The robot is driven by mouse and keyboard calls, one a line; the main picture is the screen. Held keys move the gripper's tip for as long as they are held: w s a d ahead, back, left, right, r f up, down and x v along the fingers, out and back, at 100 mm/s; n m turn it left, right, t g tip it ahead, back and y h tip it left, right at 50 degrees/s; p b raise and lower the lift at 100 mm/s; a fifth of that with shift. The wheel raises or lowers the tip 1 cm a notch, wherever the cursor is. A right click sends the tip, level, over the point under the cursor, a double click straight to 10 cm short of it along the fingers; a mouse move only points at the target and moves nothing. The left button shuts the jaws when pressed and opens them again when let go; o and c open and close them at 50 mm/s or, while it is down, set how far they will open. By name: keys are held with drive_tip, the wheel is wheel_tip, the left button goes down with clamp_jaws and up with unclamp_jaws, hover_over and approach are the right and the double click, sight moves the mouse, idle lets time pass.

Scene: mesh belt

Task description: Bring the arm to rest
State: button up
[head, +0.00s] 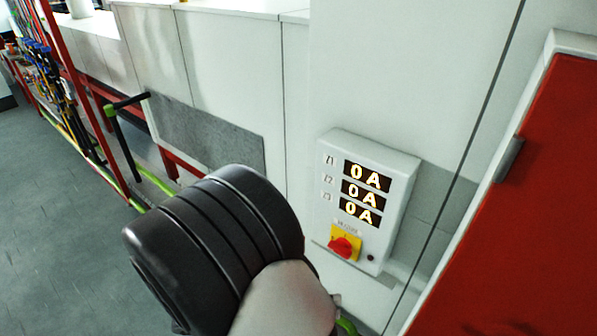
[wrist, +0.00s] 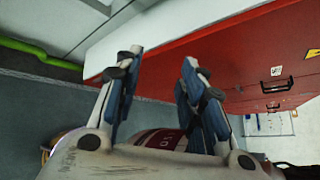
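My gripper (wrist: 160,66) shows in the wrist view. Its two blue-padded fingers stand apart and nothing is held between their tips. In the head view a black joint and a pale link of my arm fill the lower middle. They stand in front of the white wall, left of the switch box, and the gripper itself cannot be made out there.
A grey switch box (head: 395,164) with a red knob (head: 344,247) on a yellow plate and three "0A" displays is close right of my arm. A red cabinet (head: 535,200) stands at the right; a red surface (wrist: 235,55) also shows beyond the fingers. Floor (head: 60,230) is clear at left.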

drive_tip(key=s+d+r+m+y+b, duration=0.1)
drive_tip(key=s+d+r+m+y, duration=0.3)
drive_tip(key=m, duration=1.1)
drive_tip(key=s+d+r+m+t+y, duration=0.1)
drive_tip(key=s+d+r+m+y, duration=0.4)
drive_tip(key=r+m, duration=0.6)
drive_tip(key=s+m+y, duration=0.2)
drive_tip(key=m+y, duration=0.1)
drive_tip(key=m, duration=0.1)
drive_tip(key=shift+d+y+b, duration=0.3)
drive_tip(key=shift+b, duration=0.05)
drive_tip(key=shift+d+m, duration=0.1)
drive_tip(key=shift+m, duration=0.2)
